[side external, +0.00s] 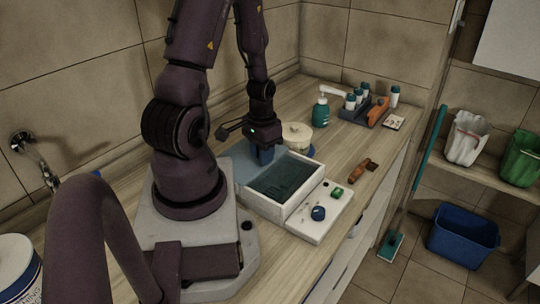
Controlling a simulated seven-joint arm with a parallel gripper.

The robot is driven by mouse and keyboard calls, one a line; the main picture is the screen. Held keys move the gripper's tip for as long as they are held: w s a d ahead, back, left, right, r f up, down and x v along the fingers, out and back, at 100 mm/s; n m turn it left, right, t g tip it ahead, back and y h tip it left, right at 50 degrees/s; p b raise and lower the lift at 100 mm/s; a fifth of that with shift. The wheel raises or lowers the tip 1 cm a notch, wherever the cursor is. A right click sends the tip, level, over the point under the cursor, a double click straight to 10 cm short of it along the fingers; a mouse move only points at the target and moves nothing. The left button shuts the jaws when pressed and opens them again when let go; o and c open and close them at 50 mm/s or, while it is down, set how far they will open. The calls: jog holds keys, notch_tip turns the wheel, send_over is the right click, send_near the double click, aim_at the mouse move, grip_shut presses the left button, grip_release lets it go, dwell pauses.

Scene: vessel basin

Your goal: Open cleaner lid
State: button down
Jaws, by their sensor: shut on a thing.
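The cleaner (302,212) is a white box with a dark teal basin (285,178) and a sloped front panel carrying a round dark blue knob (318,213) and a green button piece (337,192). A pale blue panel (240,163), apparently the lid, rises at the cleaner's back left edge, tilted up off the basin. My gripper (266,156) points down at the panel's right side and is shut, apparently on the lid's edge. The fingertips are small and dark here, so the exact contact is hidden.
A cream lidded jar (297,137) stands close behind my gripper. An orange-brown tool (362,169) lies right of the cleaner, near the counter's front edge.

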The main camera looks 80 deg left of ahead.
jog(key=c, duration=0.9)
grip_release()
jog(key=shift+r, duration=0.15)
notch_tip(320, 180, up, 13)
jog(key=w+d+r+m+t, duration=0.2)
jog(key=d+r+m, duration=0.1)
jog(key=d+r, duration=0.4)
jog(key=w+d+r+m+t, duration=0.2)
jog(key=d+r, duration=0.5)
jog(key=d, duration=0.6)
jog(key=shift+w+d+m+t, duration=0.15)
jog(key=shift+w+m+t, duration=0.1)
jog(key=shift+m+t, duration=0.4)
